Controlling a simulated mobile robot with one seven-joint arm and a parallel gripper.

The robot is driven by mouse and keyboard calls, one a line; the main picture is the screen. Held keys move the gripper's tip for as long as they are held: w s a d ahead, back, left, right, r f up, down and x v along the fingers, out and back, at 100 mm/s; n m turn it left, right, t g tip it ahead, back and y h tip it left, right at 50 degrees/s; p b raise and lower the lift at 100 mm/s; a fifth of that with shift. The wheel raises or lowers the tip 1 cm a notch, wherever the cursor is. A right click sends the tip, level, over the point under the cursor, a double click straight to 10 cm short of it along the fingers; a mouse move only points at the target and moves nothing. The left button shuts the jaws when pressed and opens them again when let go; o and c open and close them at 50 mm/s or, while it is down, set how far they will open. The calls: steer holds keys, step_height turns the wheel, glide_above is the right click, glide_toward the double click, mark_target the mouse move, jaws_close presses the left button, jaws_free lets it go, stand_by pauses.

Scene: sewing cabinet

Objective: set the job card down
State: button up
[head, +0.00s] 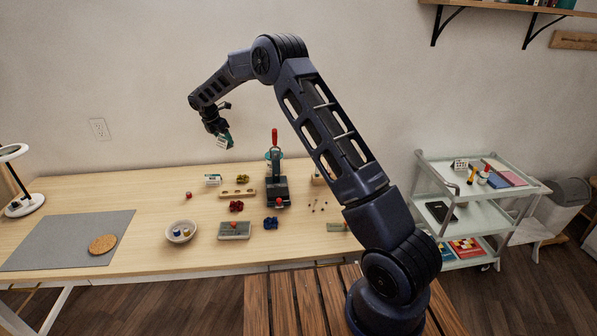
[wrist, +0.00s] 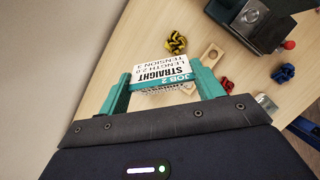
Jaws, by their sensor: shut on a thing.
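The job card (wrist: 162,68) is white with a teal band and reads "JOB 2, STRAIGHT, LENGTH 2.0, TENSION 3"; its print is upside down in the wrist view. My gripper (wrist: 160,90) has teal fingers, shut on the card from both sides. In the head view my gripper (head: 219,134) holds the card (head: 221,143) in the air above the back of the wooden table (head: 150,205). Whether the card touches anything else cannot be told, but it looks clear of the table.
A dark press with a red handle (head: 275,138) stands to the right. Yellow (head: 243,179), red (head: 236,206) and blue (head: 271,223) clusters, a bowl (head: 181,231) and a grey mat (head: 60,240) lie around.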

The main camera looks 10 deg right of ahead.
steer(key=w+d+m+g+h, duration=0.1)
steer(key=w+d+m, duration=0.15)
steer(key=d, duration=0.85)
steer(key=w+d+m+g, duration=0.15)
steer(key=d+m, duration=0.25)
steer(key=d, duration=0.8)
steer(key=w+d+m+g+h, duration=0.1)
steer(key=w+d+m, duration=0.2)
steer(key=d, duration=0.8)
steer(key=shift+t+y, duration=0.25)
steer(key=shift+y, duration=0.05)
step_height(320, 180, down, 20)
steer(key=shift+d+r, duration=0.1)
steer(key=shift+r, duration=0.05)
steer(key=o, duration=0.9)
steer(key=shift+o, duration=0.2)
